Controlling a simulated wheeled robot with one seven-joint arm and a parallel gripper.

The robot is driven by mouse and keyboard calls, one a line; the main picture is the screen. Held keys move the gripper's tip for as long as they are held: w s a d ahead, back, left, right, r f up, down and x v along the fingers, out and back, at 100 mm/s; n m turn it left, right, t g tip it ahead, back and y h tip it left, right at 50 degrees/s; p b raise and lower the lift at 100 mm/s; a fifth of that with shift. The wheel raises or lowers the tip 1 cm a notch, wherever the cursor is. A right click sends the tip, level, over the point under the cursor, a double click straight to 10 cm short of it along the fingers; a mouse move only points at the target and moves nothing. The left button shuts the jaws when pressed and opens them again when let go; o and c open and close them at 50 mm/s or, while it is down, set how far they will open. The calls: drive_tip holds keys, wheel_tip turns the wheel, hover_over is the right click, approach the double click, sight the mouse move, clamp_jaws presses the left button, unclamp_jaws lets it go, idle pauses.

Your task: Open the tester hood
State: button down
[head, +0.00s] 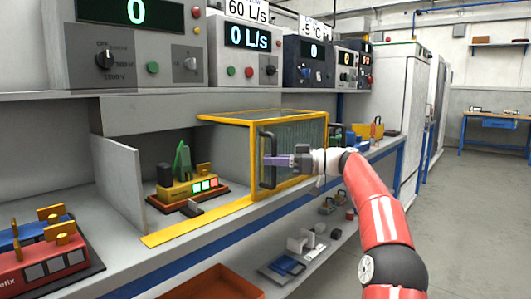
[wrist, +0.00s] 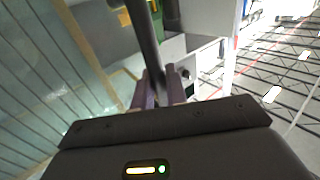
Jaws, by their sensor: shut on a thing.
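The tester hood (head: 290,117) is a yellow-framed box with clear, lined panels on the bench. Its dark upright handle (head: 262,143) is on the end facing me. My gripper (head: 278,161) is at this handle, its purple fingers level. In the wrist view, the handle bar (wrist: 147,42) runs between the two fingers (wrist: 160,92), which are shut on it. The hood stands to the right of a bay holding a yellow test fixture (head: 186,187) with a green board and lit indicators. The bay's front is uncovered. A clear hood panel (wrist: 60,80) fills the wrist view's left.
A yellow strip (head: 165,235) edges the bay's front. A grey panel (head: 118,180) bounds its left. A red fixture (head: 48,262) sits further left. Instruments (head: 130,45) line the shelf above. Small parts and an orange tray (head: 215,283) lie on the lower shelf. The floor (head: 465,220) at right is clear.

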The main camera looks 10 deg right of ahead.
drive_tip(key=shift+w+d, duration=0.15)
drive_tip(key=shift+d, duration=0.05)
drive_tip(key=c, duration=1.5)
unclamp_jaws()
drive_tip(key=shift+d, duration=0.1)
drive_tip(key=v, duration=0.7)
drive_tip(key=shift+d, duration=0.25)
